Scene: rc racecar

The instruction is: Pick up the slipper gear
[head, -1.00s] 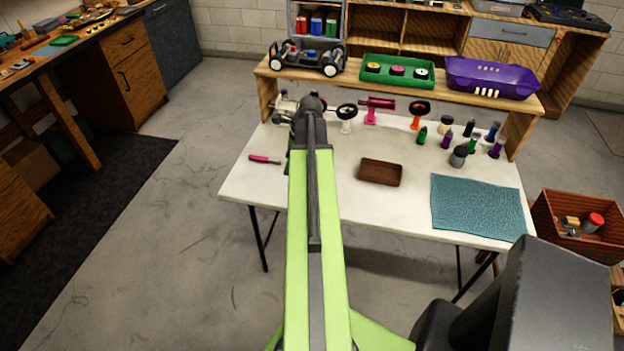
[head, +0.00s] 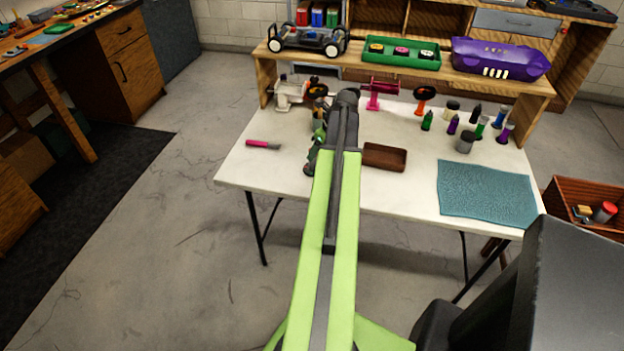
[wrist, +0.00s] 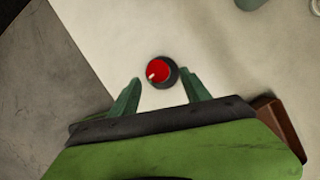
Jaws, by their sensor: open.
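A small round red piece with a dark rim and a pale mark (wrist: 158,72), which looks like the slipper gear, lies on the white table (wrist: 105,35). My gripper (wrist: 161,80) is open and empty. In the wrist view its two green fingers point toward the piece, with their tips at either side of its near edge. I cannot tell the height between them. In the head view my gripper (head: 315,146) is over the left part of the table, partly behind my arm; the red piece cannot be made out there.
A brown tray (head: 385,157) lies right of my gripper. A pink-handled tool (head: 263,144) lies left. A teal mat (head: 486,194) and several bottles (head: 465,143) are farther right. A wooden shelf (head: 400,70) at the back holds a car chassis, a green tray (head: 401,53) and a purple body shell (head: 500,60).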

